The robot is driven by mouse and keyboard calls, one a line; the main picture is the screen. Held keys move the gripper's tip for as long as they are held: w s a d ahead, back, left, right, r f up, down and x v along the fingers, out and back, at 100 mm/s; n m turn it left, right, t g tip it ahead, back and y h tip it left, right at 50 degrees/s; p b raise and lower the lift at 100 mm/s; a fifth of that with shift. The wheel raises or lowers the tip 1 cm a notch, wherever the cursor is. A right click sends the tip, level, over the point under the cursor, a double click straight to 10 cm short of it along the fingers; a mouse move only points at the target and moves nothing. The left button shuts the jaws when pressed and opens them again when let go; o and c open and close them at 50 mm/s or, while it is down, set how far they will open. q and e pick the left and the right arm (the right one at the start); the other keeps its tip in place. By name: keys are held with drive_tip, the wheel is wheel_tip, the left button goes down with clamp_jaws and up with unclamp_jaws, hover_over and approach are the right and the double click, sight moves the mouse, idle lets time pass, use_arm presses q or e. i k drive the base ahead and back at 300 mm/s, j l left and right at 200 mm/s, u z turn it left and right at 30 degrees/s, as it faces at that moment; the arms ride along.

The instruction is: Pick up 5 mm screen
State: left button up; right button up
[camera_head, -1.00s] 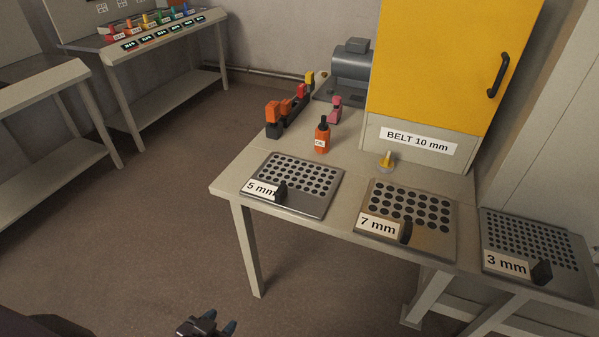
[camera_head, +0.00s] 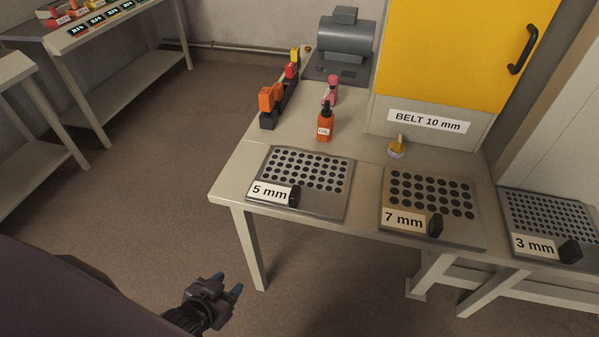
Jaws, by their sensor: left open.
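The 5 mm screen (camera_head: 325,201) is a grey plate with rows of round holes, a white "5 mm" label and a black handle (camera_head: 294,194). It lies flat at the left front of the table (camera_head: 232,186). My left gripper (camera_head: 228,287) is open and empty, over the floor in front of the table and left of its front leg. It is apart from the screen and lower in the picture. My right gripper is not in view.
The 7 mm screen (camera_head: 440,231) and 3 mm screen (camera_head: 520,247) lie to the right on the table. Floor left of the table is clear.

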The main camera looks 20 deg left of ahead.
sight(303, 174)
drive_tip(key=j+z, duration=0.15)
drive_tip(key=j, duration=0.25)
drive_tip(key=j+z, duration=0.15)
drive_tip(key=j, duration=0.3)
drive_tip(key=k+j+z, duration=0.2)
drive_tip(key=j, duration=0.2)
drive_tip(key=j+z, duration=0.15)
drive_tip(key=j, duration=0.3)
drive_tip(key=k+j+z, duration=0.15)
drive_tip(key=j, duration=0.25)
drive_tip(key=j+z, duration=0.15)
drive_tip(key=j, duration=0.2)
drive_tip(key=j+z, duration=0.2)
drive_tip(key=j, duration=0.2)
drive_tip(key=k+j+z, duration=0.15)
drive_tip(key=j, duration=0.25)
drive_tip(key=j+z, duration=0.2)
drive_tip(key=j, duration=0.2)
drive_tip(key=i+j+z, duration=0.2)
drive_tip(key=j, duration=0.25)
drive_tip(key=k, duration=0.1)
